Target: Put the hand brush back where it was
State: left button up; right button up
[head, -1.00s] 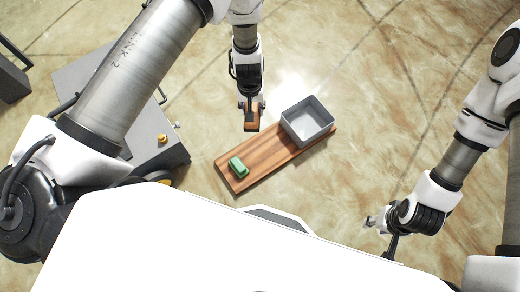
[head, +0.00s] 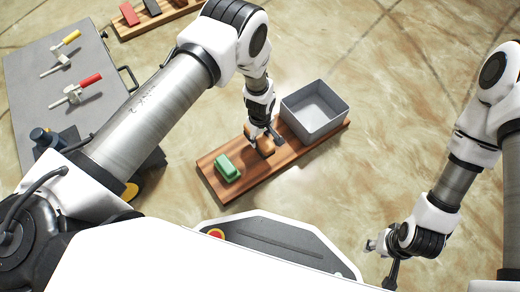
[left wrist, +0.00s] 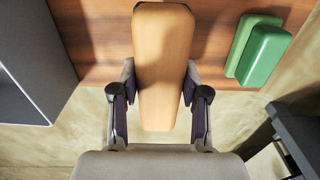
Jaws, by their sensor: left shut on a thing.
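The hand brush shows as a tan wooden block (left wrist: 162,65) between the fingers of my left gripper in the left wrist view. In the head view the hand brush (head: 265,146) is partly hidden by the gripper. My left gripper (head: 262,142) is shut on it, over the wooden board (head: 222,187), between a green block and a grey bin. I cannot tell whether the brush touches the board. My right gripper (head: 382,250) is at the lower right, away from the board; its fingers are too small to read.
The green block (head: 227,167) lies on the board's left part. The open grey bin (head: 315,110) stands at its right end. A grey cart top (head: 40,95) with red- and yellow-handled tools is at left. Another board (head: 160,22) with blocks lies at the top.

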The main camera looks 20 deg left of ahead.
pick_arm(q)
notch_tip(320, 180, down, 5)
jog(key=shift+r+b, duration=0.15)
jog(key=shift+b, duration=0.95)
jog(key=shift+f, duration=0.2)
jog(key=o, duration=1.1)
jog(key=shift+r, duration=0.1)
